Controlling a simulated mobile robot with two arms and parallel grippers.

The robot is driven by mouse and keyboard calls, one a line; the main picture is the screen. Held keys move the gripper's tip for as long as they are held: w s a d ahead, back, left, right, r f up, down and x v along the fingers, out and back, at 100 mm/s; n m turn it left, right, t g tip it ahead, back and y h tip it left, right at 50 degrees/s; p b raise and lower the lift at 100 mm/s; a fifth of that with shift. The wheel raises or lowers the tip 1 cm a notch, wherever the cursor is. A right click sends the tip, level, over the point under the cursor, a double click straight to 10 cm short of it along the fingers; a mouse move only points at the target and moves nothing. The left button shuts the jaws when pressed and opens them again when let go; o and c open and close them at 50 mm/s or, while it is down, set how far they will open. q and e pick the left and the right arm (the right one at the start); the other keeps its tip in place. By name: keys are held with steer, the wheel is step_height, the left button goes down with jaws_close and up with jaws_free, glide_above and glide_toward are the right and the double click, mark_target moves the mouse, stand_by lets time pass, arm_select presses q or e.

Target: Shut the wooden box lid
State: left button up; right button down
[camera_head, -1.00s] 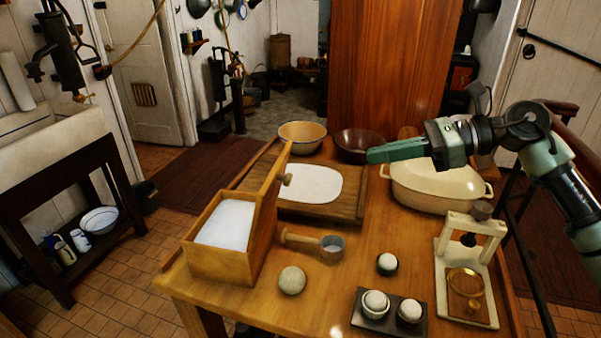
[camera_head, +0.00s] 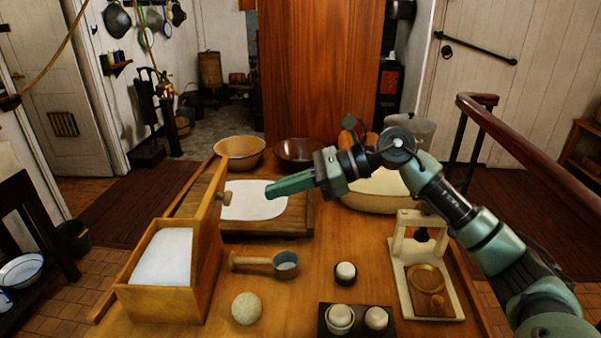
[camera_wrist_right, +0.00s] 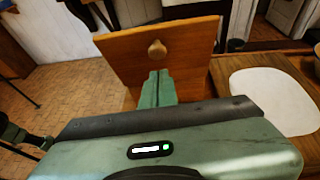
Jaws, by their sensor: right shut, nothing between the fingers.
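The wooden box (camera_head: 160,302) stands at the left front of the table with a white filling (camera_head: 166,256) inside. Its lid (camera_head: 210,232) is open and stands up steeply along the box's right side. A round wooden knob (camera_head: 226,197) sticks out from the lid's right face. My right gripper (camera_head: 268,191) is shut and empty, to the right of the knob and pointing left at the lid. In the right wrist view, the shut fingers (camera_wrist_right: 158,76) point at the lid (camera_wrist_right: 120,60), just below the knob (camera_wrist_right: 157,48) in the picture. My left gripper is out of view.
A wooden board with a white sheet (camera_head: 252,201) lies under my right gripper. A dipper (camera_head: 286,264), a round ball (camera_head: 246,308), a dark tray (camera_head: 355,326) and a press stand (camera_head: 412,290) are nearer. Bowls (camera_head: 239,150) and a cream pot (camera_head: 375,192) are behind.

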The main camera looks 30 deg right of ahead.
steer(key=w+a+p, duration=0.2)
steer(key=w+a, duration=0.1)
steer(key=a, duration=0.2)
steer(key=shift+a, duration=0.2)
steer(key=shift+p, duration=0.35)
